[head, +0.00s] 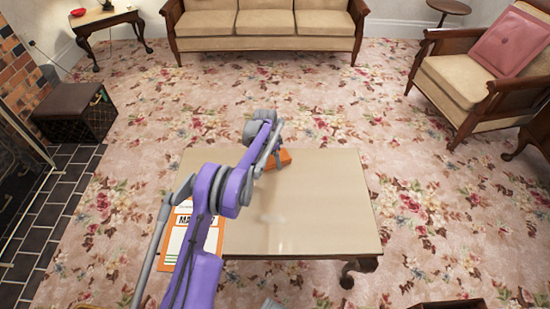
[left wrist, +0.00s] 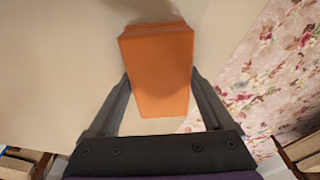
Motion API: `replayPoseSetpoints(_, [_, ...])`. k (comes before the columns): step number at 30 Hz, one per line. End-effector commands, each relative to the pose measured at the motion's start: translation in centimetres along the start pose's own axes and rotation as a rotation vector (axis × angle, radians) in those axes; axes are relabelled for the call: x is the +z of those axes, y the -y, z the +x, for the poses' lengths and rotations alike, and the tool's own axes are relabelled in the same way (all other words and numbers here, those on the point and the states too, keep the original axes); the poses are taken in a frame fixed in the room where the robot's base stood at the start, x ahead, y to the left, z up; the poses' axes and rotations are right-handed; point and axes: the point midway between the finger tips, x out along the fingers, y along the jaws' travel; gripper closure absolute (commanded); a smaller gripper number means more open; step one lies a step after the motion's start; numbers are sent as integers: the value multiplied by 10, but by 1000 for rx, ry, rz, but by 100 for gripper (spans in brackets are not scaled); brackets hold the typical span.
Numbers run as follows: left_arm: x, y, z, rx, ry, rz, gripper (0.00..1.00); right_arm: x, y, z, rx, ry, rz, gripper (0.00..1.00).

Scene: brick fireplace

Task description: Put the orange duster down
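The orange duster (head: 284,156) is at the far edge of the low beige table, partly covered by my left arm in the head view. In the left wrist view the orange duster (left wrist: 158,70) is a tapered orange block between the two dark fingers. My left gripper (left wrist: 160,80) is shut on it, with a finger against each side. The gripper also shows in the head view (head: 275,163). Whether the duster touches the tabletop is hard to tell. My right gripper is not in view.
The low table (head: 310,215) has a bare top to the right. An orange and white packet (head: 190,238) lies at its left edge, partly behind my arm. A sofa (head: 265,30), an armchair (head: 455,80) and a dark crate-like stool (head: 75,110) stand around on floral carpet.

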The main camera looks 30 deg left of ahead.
Motion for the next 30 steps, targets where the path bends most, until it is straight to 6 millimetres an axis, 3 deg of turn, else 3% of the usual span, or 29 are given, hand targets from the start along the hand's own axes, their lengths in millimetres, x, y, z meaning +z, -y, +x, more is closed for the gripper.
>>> replayPoseSetpoints(7, [1, -2, 4, 4, 4, 2, 0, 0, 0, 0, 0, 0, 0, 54])
replayPoseSetpoints(11, [0, -2, -4, 5, 4, 2, 0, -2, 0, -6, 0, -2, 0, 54])
replayPoseSetpoints(24, [0, -1, -94, 3, 3, 0, 0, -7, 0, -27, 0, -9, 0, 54])
replayPoseSetpoints(30, [-1, -1, -119, 3, 3, 1, 0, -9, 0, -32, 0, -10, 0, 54])
